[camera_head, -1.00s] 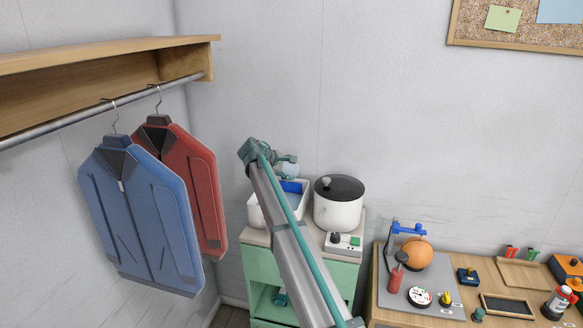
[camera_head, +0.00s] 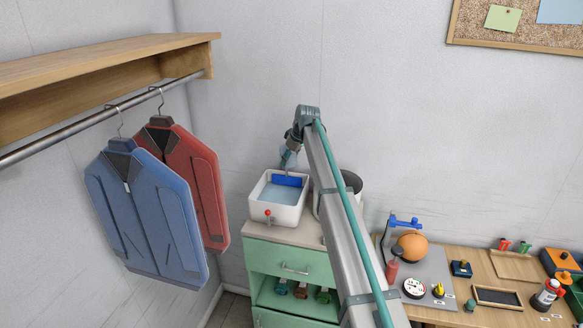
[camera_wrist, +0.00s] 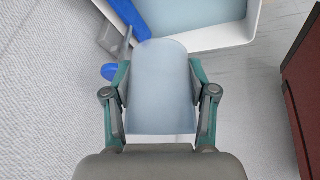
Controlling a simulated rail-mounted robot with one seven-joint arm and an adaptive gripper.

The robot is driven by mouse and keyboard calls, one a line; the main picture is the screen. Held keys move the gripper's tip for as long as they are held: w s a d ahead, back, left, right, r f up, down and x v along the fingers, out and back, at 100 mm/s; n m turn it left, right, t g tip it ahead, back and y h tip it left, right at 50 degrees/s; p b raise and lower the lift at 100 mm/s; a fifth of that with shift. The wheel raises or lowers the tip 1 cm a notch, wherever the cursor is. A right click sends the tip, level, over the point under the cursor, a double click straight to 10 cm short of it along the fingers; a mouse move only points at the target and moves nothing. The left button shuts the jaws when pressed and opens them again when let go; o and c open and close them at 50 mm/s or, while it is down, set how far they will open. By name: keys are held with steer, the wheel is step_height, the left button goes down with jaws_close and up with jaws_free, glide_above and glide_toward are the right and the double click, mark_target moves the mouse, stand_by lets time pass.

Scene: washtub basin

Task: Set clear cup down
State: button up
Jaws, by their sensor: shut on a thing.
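The clear cup (camera_wrist: 160,85) is pale and see-through, between the two fingers of my gripper (camera_wrist: 158,72) in the wrist view. The fingers are shut on its sides. In the head view my gripper (camera_head: 292,153) hangs at the end of the arm above the back of the washtub basin, and the cup (camera_head: 286,158) shows as a small pale shape there. The white washtub basin (camera_head: 277,215) holds bluish water and has a blue piece (camera_head: 287,181) at its back. In the wrist view the basin's rim (camera_wrist: 222,47) is at the top right, beyond the cup.
The basin stands on a green cabinet (camera_head: 290,258) with a red-knobbed tap at its front. A pot (camera_head: 352,181) beside it is mostly hidden by my arm. Blue (camera_head: 150,215) and red (camera_head: 190,165) jackets hang at left. A cluttered wooden desk (camera_head: 450,255) is at right.

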steer(key=shift+r+g+y, duration=0.2)
steer(key=shift+g+y, duration=0.1)
steer(key=shift+y, duration=0.5)
